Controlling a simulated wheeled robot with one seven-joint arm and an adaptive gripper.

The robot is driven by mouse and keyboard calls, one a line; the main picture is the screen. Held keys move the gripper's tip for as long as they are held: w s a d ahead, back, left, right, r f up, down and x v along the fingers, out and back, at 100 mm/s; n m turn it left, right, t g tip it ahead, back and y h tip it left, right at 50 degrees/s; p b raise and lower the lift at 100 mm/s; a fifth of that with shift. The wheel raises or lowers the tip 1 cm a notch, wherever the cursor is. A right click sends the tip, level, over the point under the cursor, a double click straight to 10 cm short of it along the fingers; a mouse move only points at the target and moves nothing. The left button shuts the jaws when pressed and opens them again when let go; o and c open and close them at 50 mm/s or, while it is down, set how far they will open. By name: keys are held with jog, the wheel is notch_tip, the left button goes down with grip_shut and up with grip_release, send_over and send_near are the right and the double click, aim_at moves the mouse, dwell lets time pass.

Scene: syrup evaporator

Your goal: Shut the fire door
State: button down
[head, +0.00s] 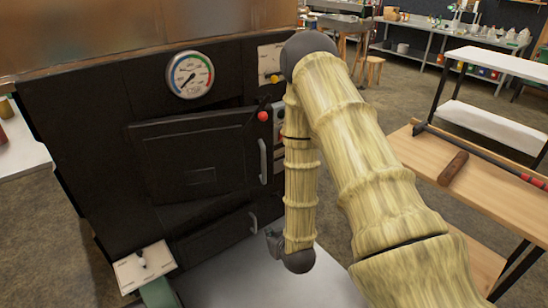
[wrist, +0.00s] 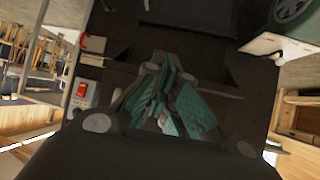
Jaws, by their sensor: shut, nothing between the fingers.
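The fire door (head: 195,160) is a black panel in the front of the dark evaporator, with a grey upright handle (head: 263,161) at its right edge. It seems to stand a little out from the front, with dark gaps above and below; how far is hard to tell. My gripper (head: 274,243) hangs low in front of the evaporator, below and right of the door handle, apart from it. In the wrist view its teal-padded fingers (wrist: 165,100) are together and empty, in front of a dark surface. My arm hides the evaporator's right side.
A white plate (head: 145,266) stands at lower left. A wooden bench (head: 485,190) with a wooden-handled tool is at right.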

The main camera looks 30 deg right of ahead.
jog(key=w+d+r+t+h, duration=0.2)
jog(key=w+d+r+t, duration=0.2)
jog(key=w+d+r, duration=0.3)
jog(key=m+t+h+b, duration=0.1)
jog(key=m+t+h, duration=0.1)
send_near(273, 150)
jog(key=x, duration=0.7)
jog(key=shift+d, duration=0.1)
